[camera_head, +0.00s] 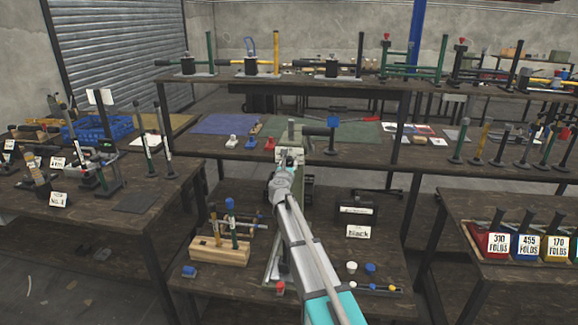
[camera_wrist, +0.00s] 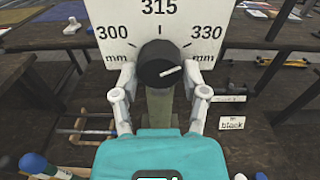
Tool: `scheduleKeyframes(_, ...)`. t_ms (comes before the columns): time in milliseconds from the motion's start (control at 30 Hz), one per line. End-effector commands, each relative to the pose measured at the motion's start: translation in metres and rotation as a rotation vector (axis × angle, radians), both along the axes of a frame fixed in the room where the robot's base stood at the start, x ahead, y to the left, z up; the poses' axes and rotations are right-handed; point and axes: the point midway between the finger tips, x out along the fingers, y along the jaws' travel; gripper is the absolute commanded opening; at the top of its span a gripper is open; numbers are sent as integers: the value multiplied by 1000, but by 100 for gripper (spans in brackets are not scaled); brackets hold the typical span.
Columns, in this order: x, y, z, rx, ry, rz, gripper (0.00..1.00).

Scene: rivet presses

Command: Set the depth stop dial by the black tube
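The depth stop dial is a black round knob (camera_wrist: 160,62) on a white scale plate (camera_wrist: 118,22) reading 300, 315 and 330 mm. A white mark on the knob's face slants to the right and slightly up. My gripper (camera_wrist: 164,72) has its two fingers spread, one on each side of the knob; I cannot tell whether either touches it. In the head view my gripper (camera_head: 288,164) is at the press (camera_head: 303,185) and hides the dial. A "black" sign (camera_head: 358,232) stands on the lower bench and also shows in the wrist view (camera_wrist: 231,123). No black tube is clearly identifiable.
A dark box with a white label (camera_head: 356,212) stands behind the sign. A wooden rack with handled tools (camera_head: 219,250) is left of the press. Small white and blue caps (camera_head: 351,267) lie at right. A shelf (camera_head: 260,143) crosses behind my gripper.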

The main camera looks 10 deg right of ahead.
Motion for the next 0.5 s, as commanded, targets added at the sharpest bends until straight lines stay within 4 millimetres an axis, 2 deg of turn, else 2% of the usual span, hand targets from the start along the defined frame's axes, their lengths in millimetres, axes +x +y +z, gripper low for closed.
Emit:
scheduleKeyframes(33,0,0,0,0,0,-1,35)
scheduleKeyframes(167,0,0,0,0,0,-1,11)
scheduleKeyframes(200,0,-5,0,0,0,-1,9)
scheduleKeyframes(500,0,1,0,-29,9,-2,9)
